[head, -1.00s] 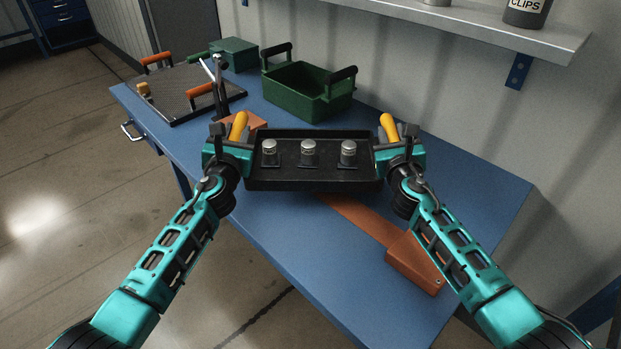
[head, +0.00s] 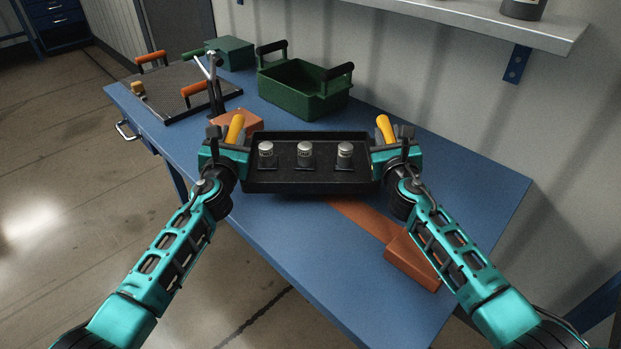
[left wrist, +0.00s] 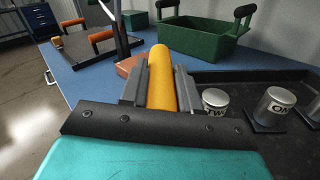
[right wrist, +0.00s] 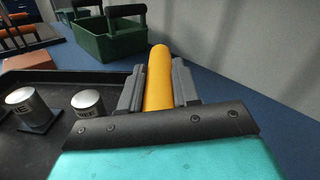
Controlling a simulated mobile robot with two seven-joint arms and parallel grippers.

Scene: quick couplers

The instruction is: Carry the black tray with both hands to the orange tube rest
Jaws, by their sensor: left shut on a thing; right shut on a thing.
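The black tray (head: 310,181) is held between my two grippers, over the blue table, and looks about level. It has yellow handles at its two ends and carries three silver couplers (head: 304,151) standing in a row. My left gripper (left wrist: 161,85) is shut on the left yellow handle (left wrist: 162,70). My right gripper (right wrist: 158,85) is shut on the right yellow handle (right wrist: 158,72). The orange tube rest (head: 362,218) lies on the table, with a long bar running under the tray and a block at its near right end. Another orange block shows behind the tray's left end; the tray hides what lies between.
A green crate (head: 303,96) with black handles stands behind the tray. A grey shelf (head: 470,22) is on the wall. The table's right part (head: 475,185) is clear.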

